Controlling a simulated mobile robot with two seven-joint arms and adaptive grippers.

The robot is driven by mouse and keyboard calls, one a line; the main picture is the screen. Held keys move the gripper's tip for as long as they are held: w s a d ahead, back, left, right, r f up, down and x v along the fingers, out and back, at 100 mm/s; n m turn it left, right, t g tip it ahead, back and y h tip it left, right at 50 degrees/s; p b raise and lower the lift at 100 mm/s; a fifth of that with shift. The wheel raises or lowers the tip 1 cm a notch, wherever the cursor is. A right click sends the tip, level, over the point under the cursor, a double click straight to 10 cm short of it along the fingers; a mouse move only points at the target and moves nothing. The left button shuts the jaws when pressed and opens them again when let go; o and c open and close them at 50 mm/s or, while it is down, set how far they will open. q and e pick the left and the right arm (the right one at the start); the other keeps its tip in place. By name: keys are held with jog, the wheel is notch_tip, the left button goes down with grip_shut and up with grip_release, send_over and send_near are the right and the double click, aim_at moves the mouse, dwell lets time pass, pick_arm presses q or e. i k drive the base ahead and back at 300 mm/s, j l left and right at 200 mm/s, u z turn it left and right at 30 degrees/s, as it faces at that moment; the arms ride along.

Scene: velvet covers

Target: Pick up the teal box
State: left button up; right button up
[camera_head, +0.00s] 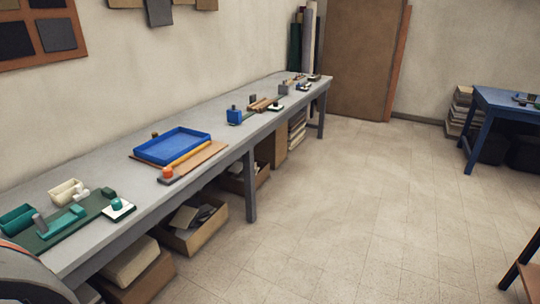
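A teal box-like piece (17,219) sits at the near left end of the long grey workbench (110,167), close to the picture's left edge. Next to it, a longer teal piece with a grey knob (62,220) lies on a dark green mat (75,231). A small teal round piece (116,204) rests on a white pad. I cannot tell for sure which teal thing is the box meant, though the piece at the far left looks most box-like. Neither of my grippers shows in this view.
A cream block-like holder (67,192) stands near the teal pieces. A blue tray (173,146) is on the bench, with an orange bar (193,154) beside it. Cardboard boxes (192,222) sit under the bench. The tiled floor (330,210) is clear; a blue table (508,107) stands right.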

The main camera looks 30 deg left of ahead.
aim_at(15, 222)
jog(key=u, duration=2.55)
jog(key=i+j, duration=0.1)
jog(key=i+j+z, duration=0.6)
jog(key=i+l, duration=0.05)
jog(key=l, duration=0.05)
